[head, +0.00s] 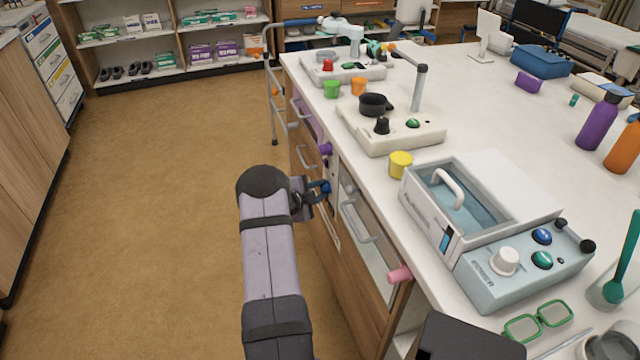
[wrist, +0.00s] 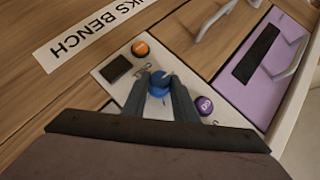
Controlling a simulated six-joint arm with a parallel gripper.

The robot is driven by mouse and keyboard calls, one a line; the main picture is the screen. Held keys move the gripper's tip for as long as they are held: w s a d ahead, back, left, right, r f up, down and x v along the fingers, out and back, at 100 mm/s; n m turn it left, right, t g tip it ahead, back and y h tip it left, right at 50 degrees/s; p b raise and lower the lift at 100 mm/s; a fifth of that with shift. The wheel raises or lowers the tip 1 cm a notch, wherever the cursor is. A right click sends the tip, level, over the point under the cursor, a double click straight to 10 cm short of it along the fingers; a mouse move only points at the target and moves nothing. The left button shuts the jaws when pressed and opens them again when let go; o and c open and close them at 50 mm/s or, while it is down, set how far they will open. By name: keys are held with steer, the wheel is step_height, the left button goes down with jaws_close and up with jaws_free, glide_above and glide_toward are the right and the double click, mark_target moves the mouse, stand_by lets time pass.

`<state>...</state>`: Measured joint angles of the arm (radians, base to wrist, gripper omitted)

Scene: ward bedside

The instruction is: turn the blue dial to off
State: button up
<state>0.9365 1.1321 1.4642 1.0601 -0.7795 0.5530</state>
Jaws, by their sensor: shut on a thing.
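The blue dial (wrist: 159,78) sits on a pale panel (wrist: 187,82) on the front of the bench, between an orange dial (wrist: 141,47) and a purple dial (wrist: 204,105). My gripper (wrist: 158,90) is shut on the blue dial, with one finger on each side of it in the wrist view. In the head view my gripper (head: 318,190) reaches the cabinet front from the left, and a bit of blue (head: 326,187) shows at its tips. The dial's pointer and any off mark cannot be made out.
Drawer handles (head: 357,222) stick out beside the panel, and a pink knob (head: 399,274) lies nearer. A label (wrist: 95,35) reads "KS BENCH". The white worktop above carries a bath-like device (head: 500,205) and a yellow cup (head: 400,164). The floor to the left is clear.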

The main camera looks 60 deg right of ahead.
steer(key=shift+r+n+g+y+p, duration=0.15)
steer(key=shift+n+g+y+p, duration=0.2)
steer(key=shift+p, duration=0.3)
steer(key=o, duration=1)
steer(key=shift+o, duration=0.2)
steer(key=v, duration=0.7)
steer(key=shift+a, duration=0.1)
